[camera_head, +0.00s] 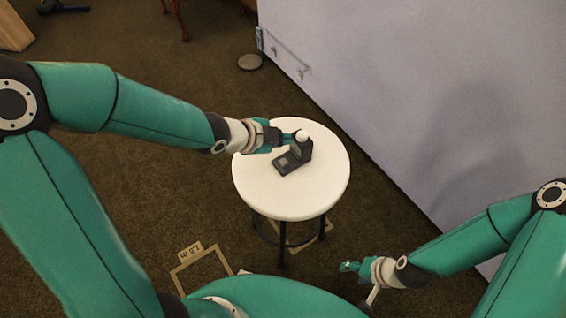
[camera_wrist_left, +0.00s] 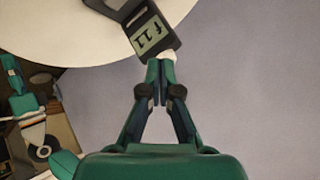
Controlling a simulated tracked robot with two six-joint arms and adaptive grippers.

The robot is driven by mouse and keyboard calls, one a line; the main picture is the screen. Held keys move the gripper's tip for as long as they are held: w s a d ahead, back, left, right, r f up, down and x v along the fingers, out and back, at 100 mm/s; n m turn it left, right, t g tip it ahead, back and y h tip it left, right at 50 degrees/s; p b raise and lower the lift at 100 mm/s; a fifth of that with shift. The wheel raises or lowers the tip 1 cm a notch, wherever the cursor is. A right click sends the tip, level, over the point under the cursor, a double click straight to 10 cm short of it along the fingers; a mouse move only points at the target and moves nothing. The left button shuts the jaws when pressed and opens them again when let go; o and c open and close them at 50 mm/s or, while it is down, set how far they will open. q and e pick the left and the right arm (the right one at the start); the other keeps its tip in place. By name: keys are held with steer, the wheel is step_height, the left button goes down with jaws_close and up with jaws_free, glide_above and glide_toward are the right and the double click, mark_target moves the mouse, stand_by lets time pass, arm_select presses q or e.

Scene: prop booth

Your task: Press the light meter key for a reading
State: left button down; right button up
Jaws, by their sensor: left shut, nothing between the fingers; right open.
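In the left wrist view the light meter (camera_wrist_left: 146,36) shows a lit display with dark characters that look like "f 11". My left gripper (camera_head: 290,137) is shut and empty, its tips beside the meter's dome end. In the wrist view its fingertips (camera_wrist_left: 160,64) overlap the white dome; I cannot tell whether they touch. My right gripper (camera_head: 347,267) is open and empty, low and away from the stool.
A large pale panel (camera_head: 430,80) stands close behind the stool on the right. A grey disc (camera_head: 250,62) lies on the brown floor near it. A taped floor mark (camera_head: 200,270) is in front of the stool. The rest of the stool top is clear.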

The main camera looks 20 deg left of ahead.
mark_target(282, 163)
arm_select(q)
step_height(282, 163, down, 7)
steer(key=b, duration=0.6)
stand_by(0.9)
steer(key=shift+f, duration=0.1)
steer(key=shift+f+b, duration=0.2)
steer(key=shift+b, duration=0.1)
steer(key=shift+f+b, duration=0.45)
stand_by(0.7)
stand_by(0.4)
steer(key=shift+r+p, duration=0.8)
steer(key=shift+r, duration=0.05)
